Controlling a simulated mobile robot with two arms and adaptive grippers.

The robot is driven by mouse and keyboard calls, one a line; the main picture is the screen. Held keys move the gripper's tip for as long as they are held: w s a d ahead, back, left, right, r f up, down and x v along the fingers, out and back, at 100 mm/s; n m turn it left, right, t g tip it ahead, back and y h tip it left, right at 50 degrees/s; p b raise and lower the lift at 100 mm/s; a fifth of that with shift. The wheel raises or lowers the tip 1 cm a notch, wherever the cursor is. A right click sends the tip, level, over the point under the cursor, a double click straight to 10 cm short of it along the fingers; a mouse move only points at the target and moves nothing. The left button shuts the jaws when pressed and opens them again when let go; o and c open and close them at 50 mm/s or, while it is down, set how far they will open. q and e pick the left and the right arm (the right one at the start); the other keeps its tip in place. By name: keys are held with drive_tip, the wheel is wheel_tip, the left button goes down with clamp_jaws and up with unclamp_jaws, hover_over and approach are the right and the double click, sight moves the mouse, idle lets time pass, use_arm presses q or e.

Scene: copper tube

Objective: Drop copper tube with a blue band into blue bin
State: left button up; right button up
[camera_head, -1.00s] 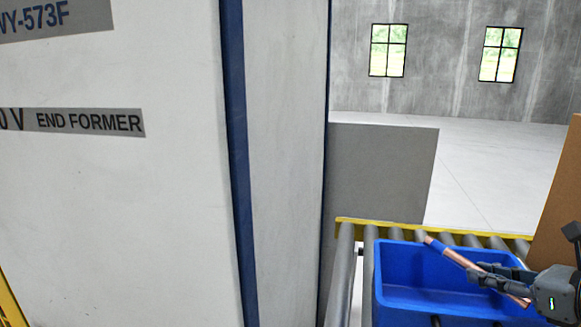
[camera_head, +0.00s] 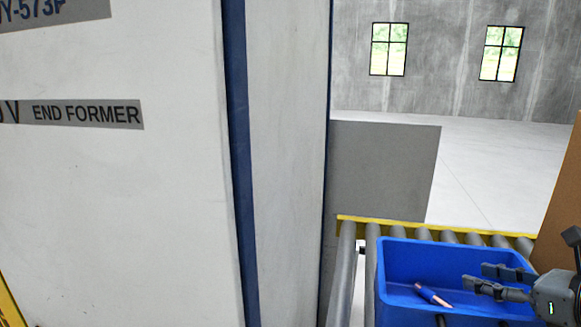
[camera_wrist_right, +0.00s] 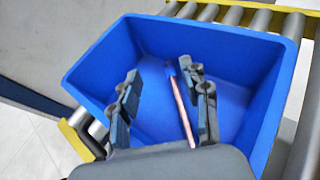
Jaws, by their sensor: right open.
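The copper tube with a blue band (camera_head: 432,295) is inside the blue bin (camera_head: 395,262), apart from my fingers. In the right wrist view the tube (camera_wrist_right: 182,108) shows between and beyond the fingers, its blue end toward the bin's far wall. The bin (camera_wrist_right: 95,62) stands on the roller conveyor. My right gripper (camera_head: 484,278) is open and empty, over the right part of the bin; it also shows in the right wrist view (camera_wrist_right: 162,92). My left gripper is not in view.
The roller conveyor (camera_head: 357,258) with a yellow rail (camera_head: 400,224) runs under and behind the bin. A large white machine (camera_head: 150,200) labelled END FORMER fills the left. A brown box-like surface (camera_head: 562,215) stands at the right edge. Open floor (camera_head: 480,165) lies beyond.

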drive_tip(key=v, duration=1.1)
drive_tip(key=shift+s+d, duration=0.15)
drive_tip(key=shift+s, duration=0.25)
